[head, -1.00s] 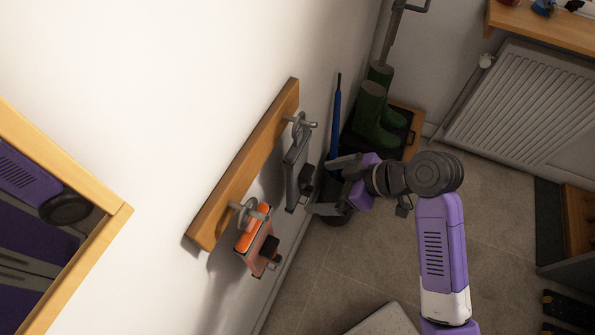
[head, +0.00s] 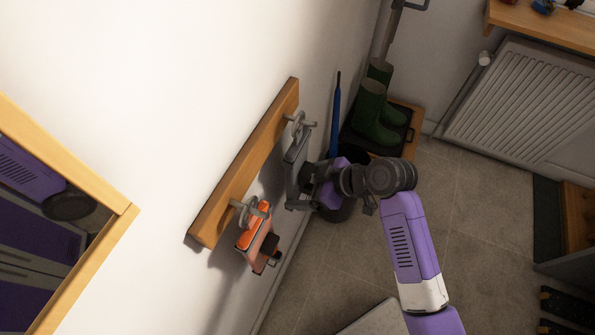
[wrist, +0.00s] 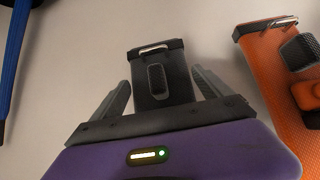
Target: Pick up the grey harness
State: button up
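The grey harness (head: 295,164) hangs from a hook on the wooden wall rail (head: 243,168). In the wrist view the grey harness (wrist: 160,80) shows as a dark strap with a metal buckle at its top. My gripper (head: 304,184) is at the harness from the right, partly hiding its lower part. In the wrist view my gripper (wrist: 163,88) is open, one finger on each side of the strap, with small gaps visible. No firm hold shows.
An orange harness (head: 255,236) hangs on the hook nearer the front; it also shows at the right in the wrist view (wrist: 280,85). A blue long-handled thing (head: 336,115) and green boots (head: 370,110) stand beyond. A mirror frame (head: 95,255) is at left.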

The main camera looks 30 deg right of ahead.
jog(key=c, duration=1.1)
jog(key=shift+c, duration=0.5)
jog(key=shift+r, duration=0.1)
